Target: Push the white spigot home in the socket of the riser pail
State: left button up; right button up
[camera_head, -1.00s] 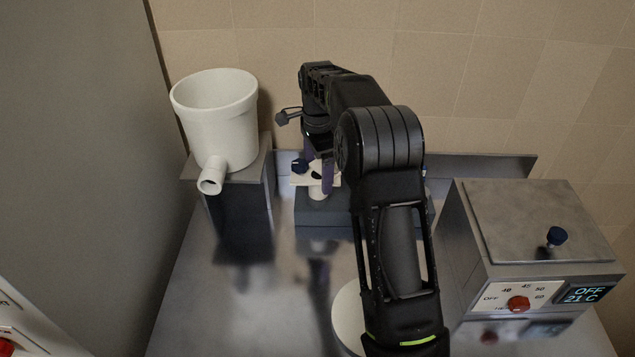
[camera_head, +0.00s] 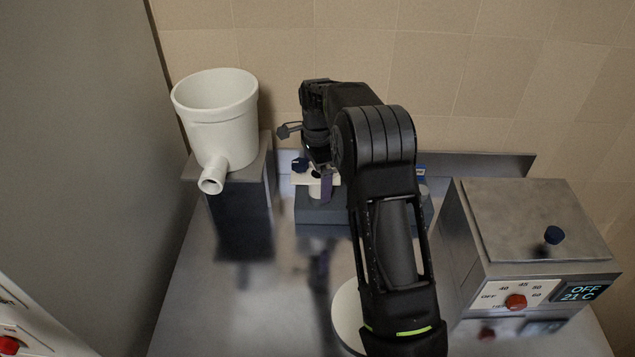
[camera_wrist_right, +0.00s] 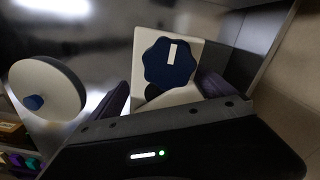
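The riser pail (camera_head: 215,112) is white and stands upright at the left, its short socket pipe (camera_head: 213,179) pointing forward. The white spigot (camera_head: 301,179) with a dark blue knob (camera_head: 299,165) sits on a low grey block, apart from the pail. My right gripper (camera_head: 322,182) is down at the spigot, partly hidden by my arm. In the right wrist view the spigot's pale body and blue lobed knob (camera_wrist_right: 169,63) lie between the two fingers. The fingers look spread, and I see no clear grip. My left gripper is not in view.
The pail rests on a metal stand (camera_head: 240,215). The grey block (camera_head: 320,215) is by the back edge. A metal heater box (camera_head: 540,225) with a red dial stands at the right. A round white object (camera_head: 345,318) is partly behind my arm. The front-left tabletop is clear.

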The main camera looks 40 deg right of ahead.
jog(key=c, duration=1.5)
notch_tip(320, 180, up, 10)
jog(key=shift+r+b, duration=0.1)
jog(key=shift+b, duration=0.65)
jog(key=c, duration=0.3)
